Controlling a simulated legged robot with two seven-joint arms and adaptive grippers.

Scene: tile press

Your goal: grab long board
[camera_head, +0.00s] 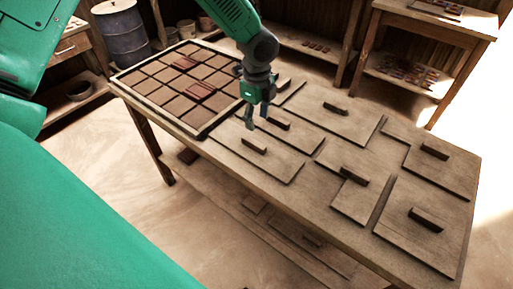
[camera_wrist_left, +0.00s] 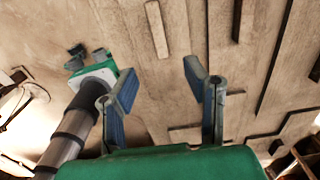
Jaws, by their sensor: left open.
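Several flat wooden boards with raised bar handles lie on the long table. A board (camera_head: 277,164) with a handle (camera_head: 254,145) lies just below my left gripper (camera_head: 257,115). Another board (camera_head: 305,136) with a handle (camera_head: 279,123) lies to its right. I cannot tell which one is the long board. My left gripper is open and empty, pointing down above these boards, apart from them. In the left wrist view its fingers (camera_wrist_left: 164,100) are spread, with a bar handle (camera_wrist_left: 156,28) ahead. Another gripper (camera_wrist_left: 88,52), apparently my right one, shows at the left; its opening is unclear.
A framed tray of brown square tiles (camera_head: 116,77) fills the table's left end. More handled boards (camera_head: 405,232) cover the right end. A blue barrel (camera_head: 122,35) and shelves with small tiles (camera_head: 405,72) stand behind.

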